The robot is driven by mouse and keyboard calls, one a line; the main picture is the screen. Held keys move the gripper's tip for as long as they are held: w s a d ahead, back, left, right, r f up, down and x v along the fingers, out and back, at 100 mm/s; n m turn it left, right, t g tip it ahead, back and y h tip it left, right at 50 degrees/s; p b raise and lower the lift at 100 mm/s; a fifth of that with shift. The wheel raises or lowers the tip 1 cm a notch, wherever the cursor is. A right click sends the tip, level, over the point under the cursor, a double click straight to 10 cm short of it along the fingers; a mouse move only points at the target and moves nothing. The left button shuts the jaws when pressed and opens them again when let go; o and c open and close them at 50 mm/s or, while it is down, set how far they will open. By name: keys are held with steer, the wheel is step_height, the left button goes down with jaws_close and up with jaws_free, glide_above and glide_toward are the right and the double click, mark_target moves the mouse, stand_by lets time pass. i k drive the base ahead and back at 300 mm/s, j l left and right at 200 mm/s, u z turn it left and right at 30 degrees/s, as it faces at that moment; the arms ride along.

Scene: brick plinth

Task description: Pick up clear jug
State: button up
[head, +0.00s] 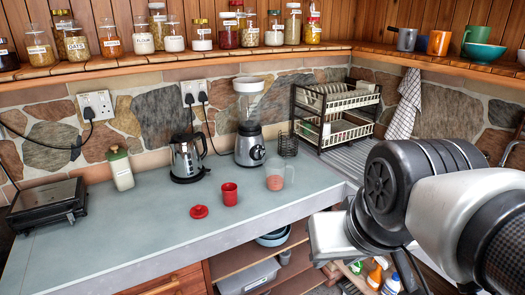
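A clear jug (275,177) stands on the grey worktop (120,232), right of the red mug. It is see-through, with a pinkish patch showing low in its body and a handle on its right. My gripper (325,238) is at the worktop's front edge, below and right of the jug in the picture and apart from it. Its fingers cannot be made out, so whether it is open or shut does not show.
A red mug (229,193) and a red lid (199,211) are left of the jug. Behind stand a blender (249,147), a kettle (187,160) and a dish rack (335,112). Open shelves (240,265) lie below. The worktop's front left is clear.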

mark_target(278, 176)
steer(key=i+l+z, duration=0.25)
steer(key=i+z, duration=0.15)
steer(key=i, duration=0.25)
steer(key=i+z, duration=0.4)
steer(key=i, duration=0.3)
